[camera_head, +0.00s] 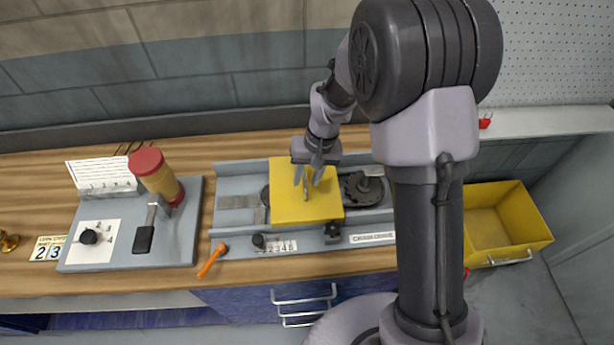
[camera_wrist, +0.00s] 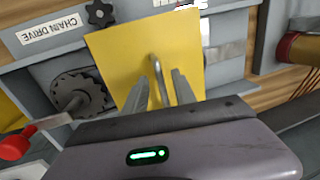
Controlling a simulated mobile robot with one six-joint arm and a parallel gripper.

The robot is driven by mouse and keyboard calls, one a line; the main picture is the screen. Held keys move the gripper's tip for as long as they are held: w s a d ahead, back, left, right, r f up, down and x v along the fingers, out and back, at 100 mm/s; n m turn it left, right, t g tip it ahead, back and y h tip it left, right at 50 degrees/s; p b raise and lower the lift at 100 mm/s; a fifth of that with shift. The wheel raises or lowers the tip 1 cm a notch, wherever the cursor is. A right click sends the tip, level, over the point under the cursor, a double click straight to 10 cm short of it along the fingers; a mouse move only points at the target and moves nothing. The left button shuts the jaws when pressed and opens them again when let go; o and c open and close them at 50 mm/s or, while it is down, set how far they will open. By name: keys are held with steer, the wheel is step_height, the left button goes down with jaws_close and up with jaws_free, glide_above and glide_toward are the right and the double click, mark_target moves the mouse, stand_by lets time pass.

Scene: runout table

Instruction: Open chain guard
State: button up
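The chain guard (camera_head: 290,205) is a flat yellow plate covering the middle of the grey chain drive unit (camera_head: 225,225). It also shows in the wrist view (camera_wrist: 110,50). A grey bar handle (camera_wrist: 155,62) stands on the plate. My gripper (camera_head: 314,178) is over the guard with its fingers pointing down to the handle. In the wrist view the fingers (camera_wrist: 161,74) are apart, one on each side of the handle, with gaps visible. Whether the fingertips touch the plate cannot be told. A dark sprocket (camera_head: 362,188) shows beside the guard's right edge.
A yellow bin (camera_head: 525,235) sits at the right. My arm hides the table's right part.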

jaws_close()
stand_by(1.4)
